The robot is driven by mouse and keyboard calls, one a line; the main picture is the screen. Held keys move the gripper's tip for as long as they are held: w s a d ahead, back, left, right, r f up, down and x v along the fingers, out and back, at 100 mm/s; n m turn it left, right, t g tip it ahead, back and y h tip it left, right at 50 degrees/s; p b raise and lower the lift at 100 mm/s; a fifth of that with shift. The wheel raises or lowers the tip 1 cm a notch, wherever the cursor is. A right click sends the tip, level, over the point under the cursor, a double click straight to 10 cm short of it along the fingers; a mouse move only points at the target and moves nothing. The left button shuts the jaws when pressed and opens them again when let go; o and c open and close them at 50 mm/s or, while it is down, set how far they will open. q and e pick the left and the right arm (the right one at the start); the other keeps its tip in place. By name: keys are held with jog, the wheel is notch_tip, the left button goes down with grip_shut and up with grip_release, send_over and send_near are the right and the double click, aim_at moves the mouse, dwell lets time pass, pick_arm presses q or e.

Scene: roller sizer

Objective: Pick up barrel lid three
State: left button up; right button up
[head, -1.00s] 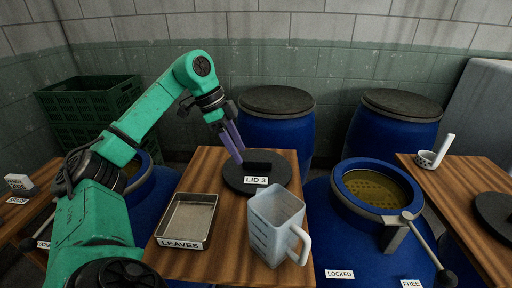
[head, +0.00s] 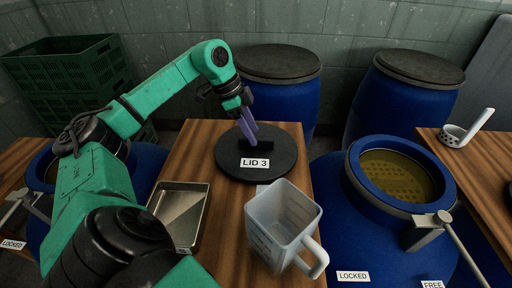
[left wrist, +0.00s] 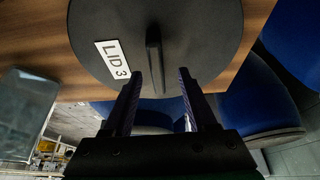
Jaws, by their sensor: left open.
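Lid three (head: 228,158) is a flat black disc with a white "LID 3" label and a raised bar handle (head: 261,156). It lies on the wooden table in the head view. It also fills the top of the left wrist view (left wrist: 200,40), with its bar handle (left wrist: 154,55) upright in the picture. My left gripper (head: 249,137) is open at the handle, its purple fingers pointing down. In the left wrist view the fingertips (left wrist: 160,75) lie on either side of the handle's near end. Contact with the handle cannot be told. My right gripper is not in view.
A clear measuring jug (head: 282,228) stands in front of the lid. A metal tray (head: 182,212) lies to its left, partly behind my arm. An open blue barrel (head: 352,205) with a clamp lever (head: 462,247) stands to the right. Closed barrels (head: 285,98) stand behind.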

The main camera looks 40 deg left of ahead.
pick_arm(q)
jog(key=x, duration=0.2)
jog(key=shift+s+d+f, duration=0.1)
jog(key=shift+d+f, duration=0.25)
jog(key=shift+d, duration=0.05)
jog(key=shift+f, duration=0.2)
jog(key=shift+a, duration=0.1)
jog(key=shift+c, duration=0.3)
grip_shut()
dwell(0.6)
